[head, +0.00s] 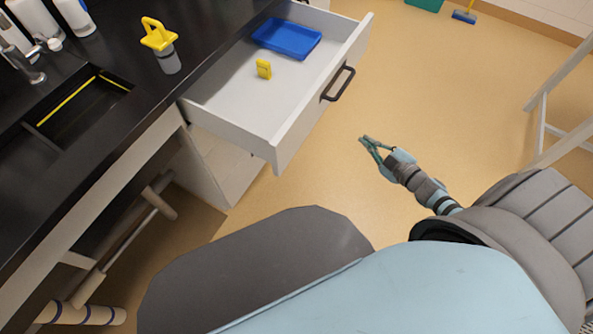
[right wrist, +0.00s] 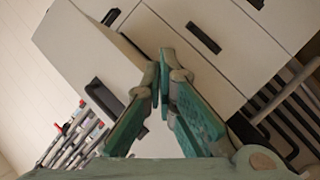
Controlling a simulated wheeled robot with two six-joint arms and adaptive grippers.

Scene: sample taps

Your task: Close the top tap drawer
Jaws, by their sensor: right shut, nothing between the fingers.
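The top drawer (head: 238,112) stands pulled out from under the black counter in the head view. It has a white front with a dark bar handle (head: 338,83). A blue tray (head: 287,39) and a small yellow object (head: 264,69) lie inside it. My right gripper (head: 366,139) is in front of the drawer, to the right of and below the handle in the picture, apart from it. The right gripper's fingers (right wrist: 163,75) are shut and empty in the right wrist view, with white cabinet fronts beyond. My left gripper is not in view.
The black counter (head: 110,60) holds a yellow-topped grey container (head: 160,45), white bottles and a tap beside a sink. Open floor (head: 440,90) lies right of the drawer. A white frame (head: 545,115) stands at the far right. Pipes run below the counter.

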